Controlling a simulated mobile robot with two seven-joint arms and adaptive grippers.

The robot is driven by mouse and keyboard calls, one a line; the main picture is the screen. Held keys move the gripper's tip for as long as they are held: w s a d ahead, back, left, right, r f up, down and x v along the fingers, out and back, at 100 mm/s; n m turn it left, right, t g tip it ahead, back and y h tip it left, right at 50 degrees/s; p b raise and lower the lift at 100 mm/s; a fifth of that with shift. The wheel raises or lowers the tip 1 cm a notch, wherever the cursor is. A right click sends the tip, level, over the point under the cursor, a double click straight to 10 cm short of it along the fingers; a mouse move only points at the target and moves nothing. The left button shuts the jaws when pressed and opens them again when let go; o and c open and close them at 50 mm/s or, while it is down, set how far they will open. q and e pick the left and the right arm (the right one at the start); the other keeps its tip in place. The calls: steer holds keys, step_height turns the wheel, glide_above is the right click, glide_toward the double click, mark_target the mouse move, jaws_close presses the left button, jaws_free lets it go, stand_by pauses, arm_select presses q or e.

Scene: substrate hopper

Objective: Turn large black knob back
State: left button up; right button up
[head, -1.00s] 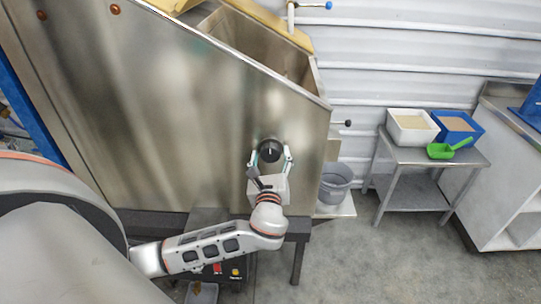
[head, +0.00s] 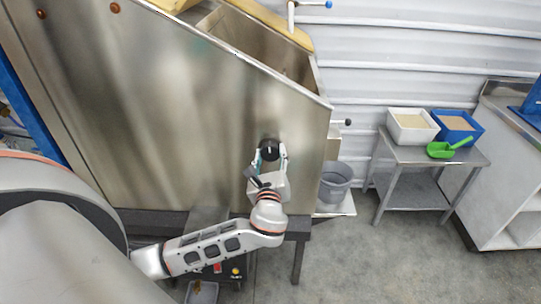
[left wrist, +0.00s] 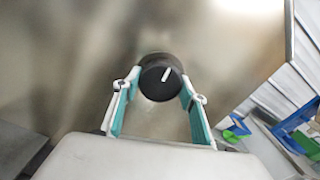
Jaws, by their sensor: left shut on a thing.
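The large black knob (head: 270,151) sits on the front of the steel hopper (head: 200,110), near its lower right. It is round with a white pointer line. The line points about straight up in the head view. In the left wrist view the knob (left wrist: 162,78) shows the line tilted up and to the right. My left gripper (head: 270,155) is shut on the knob, with one teal-padded finger on each side of it. Both fingers also show in the left wrist view (left wrist: 161,84). My right gripper is in neither view.
A grey bucket (head: 336,182) stands right of the hopper. A metal table (head: 390,150) holds a white bin (head: 412,127), a blue bin (head: 456,127) and a green scoop (head: 441,150). The floor in front of the table is clear.

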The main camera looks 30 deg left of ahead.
arm_select(q)
steer(key=n+b, duration=0.1)
steer(key=n, duration=0.3)
steer(key=shift+d+f, duration=0.1)
steer(key=n+b, duration=0.1)
steer(key=n, duration=0.2)
steer(key=shift+n+b, duration=0.4)
steer(key=shift+n, duration=1.2)
steer(key=shift+n+b, duration=0.3)
steer(key=shift+n, duration=0.1)
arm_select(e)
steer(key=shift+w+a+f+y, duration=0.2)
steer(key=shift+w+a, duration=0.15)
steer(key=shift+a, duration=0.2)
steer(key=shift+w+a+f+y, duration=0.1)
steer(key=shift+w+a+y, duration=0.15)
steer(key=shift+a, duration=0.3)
arm_select(q)
steer(key=o, duration=1.1)
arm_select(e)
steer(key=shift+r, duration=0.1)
